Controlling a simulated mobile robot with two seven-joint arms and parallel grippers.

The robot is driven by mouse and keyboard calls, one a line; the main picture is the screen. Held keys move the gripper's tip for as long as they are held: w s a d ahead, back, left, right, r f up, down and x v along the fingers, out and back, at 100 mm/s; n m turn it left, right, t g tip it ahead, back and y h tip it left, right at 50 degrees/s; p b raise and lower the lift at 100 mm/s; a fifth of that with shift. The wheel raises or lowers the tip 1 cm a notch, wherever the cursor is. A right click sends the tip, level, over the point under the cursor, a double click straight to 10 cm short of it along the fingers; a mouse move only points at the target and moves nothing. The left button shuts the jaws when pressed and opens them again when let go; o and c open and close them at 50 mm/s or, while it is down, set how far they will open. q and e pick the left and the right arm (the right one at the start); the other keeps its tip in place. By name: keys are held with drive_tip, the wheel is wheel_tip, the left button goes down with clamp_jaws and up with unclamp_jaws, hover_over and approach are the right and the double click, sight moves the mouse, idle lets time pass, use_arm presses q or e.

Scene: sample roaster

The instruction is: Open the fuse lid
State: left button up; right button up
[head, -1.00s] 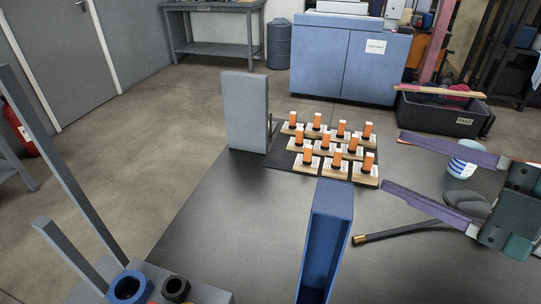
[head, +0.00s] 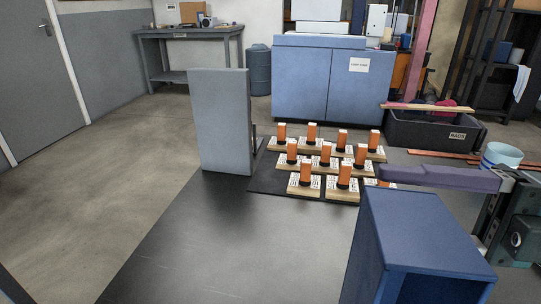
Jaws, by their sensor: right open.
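I cannot pick out the fuse lid with certainty. A blue box-like housing (head: 425,225) stands large at the lower right, its front side open onto a recess. An upright grey panel or box (head: 220,120) stands on the far left part of the dark table, with a thin dark part at its right edge. My right gripper (head: 400,182) reaches in from the right, just behind the blue housing's top. One purple finger shows; the other seems hidden behind the housing. It is open, with nothing seen in it; I cannot tell whether it touches the housing. My left gripper is out of view.
Several orange-topped pieces on wooden blocks stand on a dark mat (head: 265,182) in the middle. A white-and-blue cup (head: 501,157) stands at the right behind my gripper. The table's (head: 215,240) left front is clear. A black crate (head: 430,133) is beyond it.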

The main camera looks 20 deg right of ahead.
drive_tip(key=shift+x, duration=2.4)
drive_tip(key=shift+c, duration=0.4)
clamp_jaws()
